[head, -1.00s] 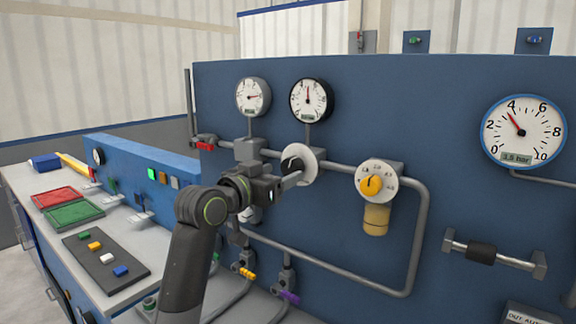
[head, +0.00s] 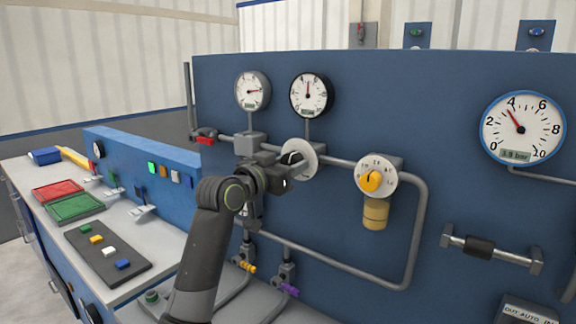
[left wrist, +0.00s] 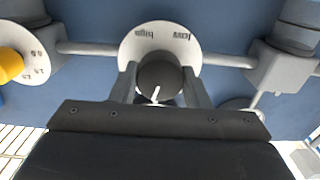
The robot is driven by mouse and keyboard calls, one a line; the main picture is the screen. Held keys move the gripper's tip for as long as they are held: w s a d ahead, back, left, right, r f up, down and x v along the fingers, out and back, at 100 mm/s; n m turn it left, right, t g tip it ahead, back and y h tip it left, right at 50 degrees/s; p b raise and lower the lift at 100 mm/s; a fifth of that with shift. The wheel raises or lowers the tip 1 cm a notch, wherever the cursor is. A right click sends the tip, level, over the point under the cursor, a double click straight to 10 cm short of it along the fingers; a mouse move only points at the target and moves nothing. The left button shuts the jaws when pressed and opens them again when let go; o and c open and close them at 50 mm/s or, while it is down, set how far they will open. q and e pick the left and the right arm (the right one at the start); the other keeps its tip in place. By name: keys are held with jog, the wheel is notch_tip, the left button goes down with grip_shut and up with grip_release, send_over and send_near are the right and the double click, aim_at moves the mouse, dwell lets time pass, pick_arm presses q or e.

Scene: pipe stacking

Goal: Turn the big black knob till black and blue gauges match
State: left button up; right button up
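The big black knob (left wrist: 160,79) sits on a white disc (left wrist: 130,48) marked low and high, upside down in the left wrist view. Its white mark points toward the bottom of that view. My left gripper (head: 284,170) is at the knob, one finger against each side, and appears shut on it. The black-rimmed gauge (head: 312,96) above has its needle nearly straight up; its digits are too small to read. My right gripper is not in view.
A yellow knob (head: 371,181) on a white dial sits right of the black knob. A grey-rimmed gauge (head: 252,92) is at upper left. Grey pipes (head: 338,161) run along the blue panel. A red valve handle (head: 205,137) and a side bench with trays (head: 75,207) are left.

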pick_arm(q)
jog(key=shift+c, duration=0.8)
jog(key=shift+r+n+p, duration=0.2)
jog(key=shift+n+p, duration=0.8)
jog(key=shift+p, duration=0.15)
jog(key=n+p, duration=0.4)
jog(key=shift+f+n+p, duration=0.15)
jog(key=shift+n+p, duration=1.25)
jog(key=shift+p, duration=0.1)
jog(key=o, duration=1)
